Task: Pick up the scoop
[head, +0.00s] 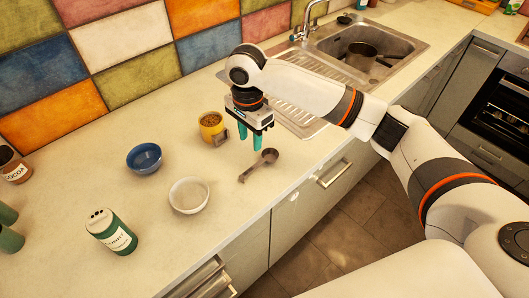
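The scoop (259,165) is a dark brownish spoon-like tool lying flat on the light counter, its round bowl towards the back right and its handle towards the front left. My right gripper (250,140) points down with its two teal fingers apart. It hangs just behind and above the scoop, with nothing between the fingers.
A yellow pot (211,124) stands close left of my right gripper. A white bowl (189,195), a blue bowl (144,158), a green shaker (111,232) and a cocoa jar (14,168) stand further left. The sink (400,45) holds a pan. The counter's front edge is near the scoop.

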